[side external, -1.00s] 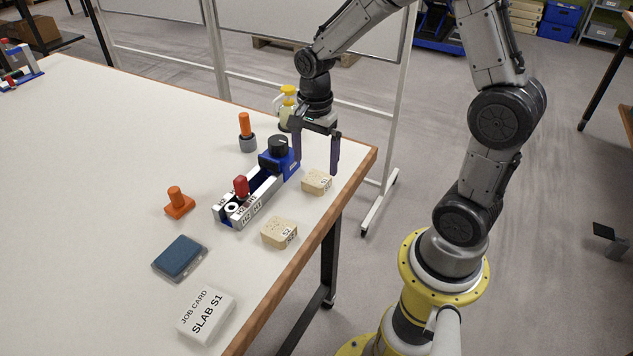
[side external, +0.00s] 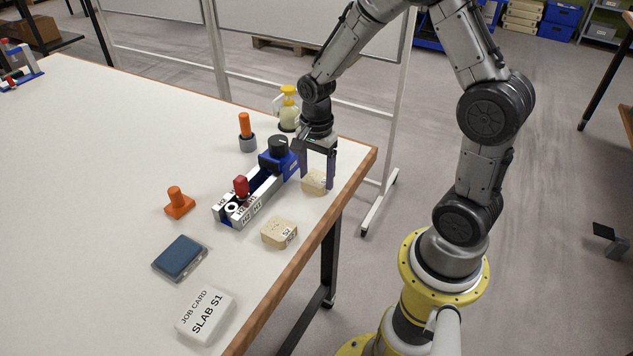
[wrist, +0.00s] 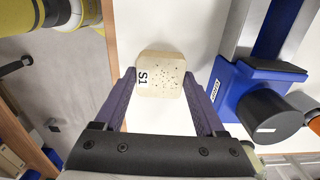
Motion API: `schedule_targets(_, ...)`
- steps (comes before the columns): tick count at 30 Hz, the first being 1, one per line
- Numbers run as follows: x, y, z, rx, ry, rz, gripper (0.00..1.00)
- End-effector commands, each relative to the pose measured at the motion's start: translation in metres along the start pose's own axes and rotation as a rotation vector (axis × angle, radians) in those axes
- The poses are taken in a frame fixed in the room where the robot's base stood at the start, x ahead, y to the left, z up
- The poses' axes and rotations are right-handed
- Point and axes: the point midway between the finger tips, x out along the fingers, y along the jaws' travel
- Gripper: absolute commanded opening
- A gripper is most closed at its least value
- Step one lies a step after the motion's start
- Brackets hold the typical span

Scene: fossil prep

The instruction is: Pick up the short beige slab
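The short beige slab (side external: 313,183), marked S1, lies on the table near its right edge. My gripper (side external: 317,178) is lowered over it, with one dark finger on each side. In the wrist view the slab (wrist: 160,74) sits between the fingertips of my gripper (wrist: 160,80), with its S1 label toward the left finger. The fingers are spread about as wide as the slab and very close to its sides; I cannot tell whether they touch it. The right finger hides part of the slab in the side view.
A second beige slab (side external: 279,232), marked S2, lies nearer the camera. Left of my gripper are a blue-and-white fixture (side external: 262,190) with a black knob and a yellow-topped bottle (side external: 288,110).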

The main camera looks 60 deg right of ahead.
Motion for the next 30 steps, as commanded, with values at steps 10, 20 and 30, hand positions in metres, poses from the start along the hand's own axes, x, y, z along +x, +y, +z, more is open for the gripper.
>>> schedule_targets(10, -0.001, -0.001, 0.000, 0.000, 0.000, -0.002, 0.03)
schedule_targets(20, -0.009, -0.001, 0.000, 0.000, 0.001, -0.005, 0.03)
schedule_targets(30, -0.066, 0.025, 0.005, 0.000, 0.002, -0.011, 0.03)
